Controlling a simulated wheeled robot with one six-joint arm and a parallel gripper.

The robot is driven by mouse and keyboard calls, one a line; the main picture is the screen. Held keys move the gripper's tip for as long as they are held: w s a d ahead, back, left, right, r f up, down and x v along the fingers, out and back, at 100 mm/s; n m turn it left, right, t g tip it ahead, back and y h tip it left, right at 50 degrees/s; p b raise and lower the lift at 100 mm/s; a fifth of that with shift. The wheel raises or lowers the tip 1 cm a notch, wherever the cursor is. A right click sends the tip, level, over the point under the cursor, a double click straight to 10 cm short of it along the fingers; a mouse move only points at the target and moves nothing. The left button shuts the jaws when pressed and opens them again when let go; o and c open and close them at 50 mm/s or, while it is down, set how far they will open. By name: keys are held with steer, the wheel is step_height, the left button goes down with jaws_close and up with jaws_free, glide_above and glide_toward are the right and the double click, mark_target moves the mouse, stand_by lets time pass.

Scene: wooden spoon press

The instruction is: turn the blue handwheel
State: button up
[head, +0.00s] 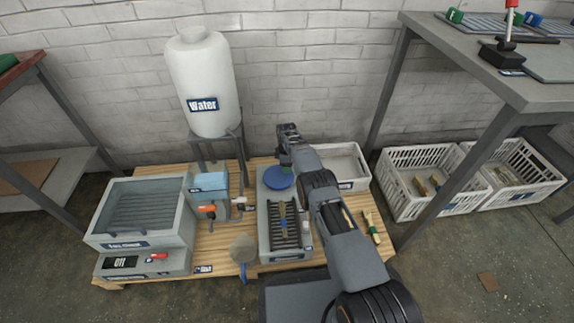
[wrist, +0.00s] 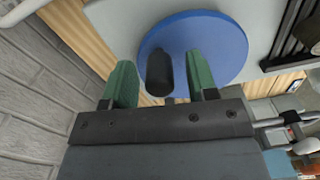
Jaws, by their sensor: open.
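The blue handwheel (head: 274,179) is a flat round disc on top of a grey machine on the wooden pallet in the head view. In the wrist view the handwheel (wrist: 214,38) fills the upper middle, and its black upright knob (wrist: 160,74) stands near the rim. My gripper (wrist: 160,78) is open, with two green fingers, one on each side of the knob in the picture. A gap shows between the knob and each finger. In the head view my gripper (head: 288,140) is at the far side of the handwheel, and its fingertips are hard to make out.
The machine's slotted bed (head: 284,220) lies in front of the handwheel. A white water tank (head: 201,85) on a stand is to the left, beside a grey basin (head: 139,209). A white bin (head: 345,163) stands close on the right. The brick wall is behind.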

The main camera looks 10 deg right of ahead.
steer(key=shift+r, duration=0.15)
step_height(320, 180, up, 14)
steer(key=p, duration=0.6)
steer(key=shift+f+p, duration=0.2)
steer(key=shift+p, duration=0.1)
